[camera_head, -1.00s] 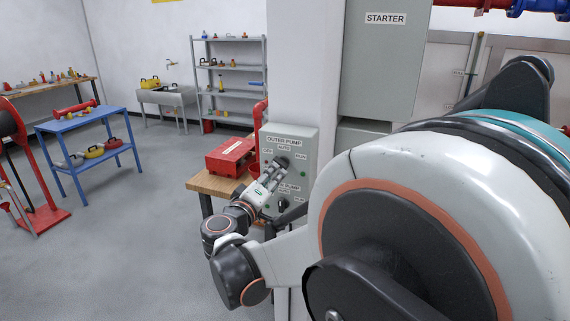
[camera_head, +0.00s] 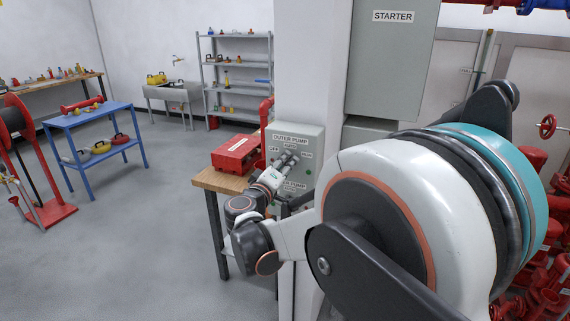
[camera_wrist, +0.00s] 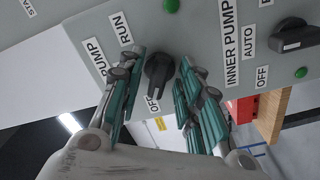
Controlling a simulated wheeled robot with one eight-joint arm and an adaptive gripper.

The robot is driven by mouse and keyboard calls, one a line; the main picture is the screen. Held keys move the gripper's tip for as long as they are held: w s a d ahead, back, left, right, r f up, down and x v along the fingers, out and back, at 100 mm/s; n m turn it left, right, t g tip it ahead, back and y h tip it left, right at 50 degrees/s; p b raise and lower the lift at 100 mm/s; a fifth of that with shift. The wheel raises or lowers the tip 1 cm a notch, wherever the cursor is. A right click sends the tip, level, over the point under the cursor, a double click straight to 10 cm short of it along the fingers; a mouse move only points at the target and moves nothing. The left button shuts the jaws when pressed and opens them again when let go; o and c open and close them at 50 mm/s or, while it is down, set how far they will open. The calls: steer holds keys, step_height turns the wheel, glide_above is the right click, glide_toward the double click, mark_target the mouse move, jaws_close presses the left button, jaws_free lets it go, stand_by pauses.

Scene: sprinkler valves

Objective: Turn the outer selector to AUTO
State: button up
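The grey control box (camera_head: 312,140) labelled OUTER PUMP stands by the white pillar. My gripper (camera_head: 291,157) is at its upper selector. In the wrist view the black outer selector (camera_wrist: 159,72) lies between the two spread fingers of my gripper (camera_wrist: 163,68), with narrow gaps. Its handle is turned toward the OFF label (camera_wrist: 153,104). The RUN label (camera_wrist: 119,28) shows at upper left. The outer AUTO label is hidden by a finger in the wrist view. The INNER PUMP selector (camera_wrist: 296,37) is at the right, its handle pointing toward its AUTO label.
A red toolbox (camera_head: 237,152) sits on a wooden table (camera_head: 212,181) left of the box. A STARTER cabinet (camera_head: 391,65) hangs above right. Red valves (camera_head: 548,285) crowd the right. A blue cart (camera_head: 92,122) stands far left; the floor between is clear.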

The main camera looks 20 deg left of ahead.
steer(key=shift+c, duration=0.4)
jaws_close()
steer(key=shift+m, duration=1.8)
steer(key=m, duration=0.3)
steer(key=shift+b, duration=0.4)
steer(key=shift+m, duration=0.3)
